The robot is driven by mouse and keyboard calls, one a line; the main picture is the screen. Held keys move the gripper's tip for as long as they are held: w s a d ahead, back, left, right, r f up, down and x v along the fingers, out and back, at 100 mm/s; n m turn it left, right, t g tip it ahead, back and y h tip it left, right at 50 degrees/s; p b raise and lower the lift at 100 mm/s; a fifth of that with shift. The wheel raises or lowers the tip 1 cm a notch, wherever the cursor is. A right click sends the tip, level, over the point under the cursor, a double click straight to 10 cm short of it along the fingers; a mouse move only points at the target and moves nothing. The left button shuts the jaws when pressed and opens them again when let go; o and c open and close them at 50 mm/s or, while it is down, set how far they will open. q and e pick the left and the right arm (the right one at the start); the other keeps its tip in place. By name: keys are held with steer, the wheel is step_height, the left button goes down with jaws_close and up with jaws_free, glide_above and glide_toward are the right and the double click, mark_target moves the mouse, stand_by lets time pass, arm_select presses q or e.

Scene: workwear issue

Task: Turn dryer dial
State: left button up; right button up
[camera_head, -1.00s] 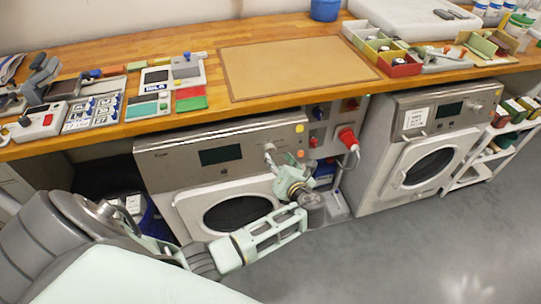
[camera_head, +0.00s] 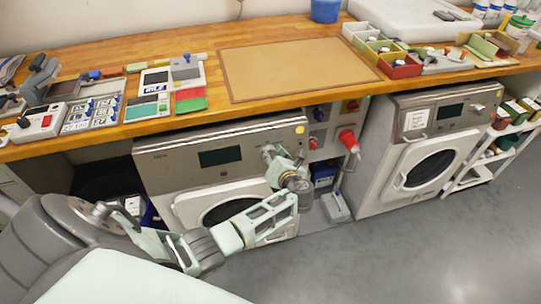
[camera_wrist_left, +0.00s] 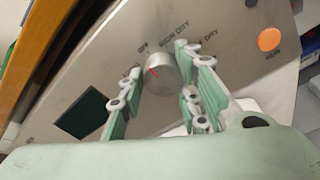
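The dryer (camera_head: 165,165) is the left of two front-loading machines under the counter. Its round metal dial (camera_wrist_left: 160,70) has a red mark pointing to the upper left, toward the OFF label; HIGH DRY and DRY are printed further right. The dial also shows in the head view (camera_head: 267,151). My left gripper (camera_wrist_left: 168,72) is at the panel with one finger on each side of the dial. A small gap seems to remain beside the dial; I cannot tell whether either finger touches it. My right gripper is not in view.
An orange button (camera_wrist_left: 269,39) sits right of the dial, and a dark display (camera_wrist_left: 83,114) left of it. The wooden counter (camera_head: 120,145) overhangs the panel.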

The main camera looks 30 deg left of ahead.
arm_select(q)
steer(key=shift+a, duration=0.1)
steer(key=c, duration=0.5)
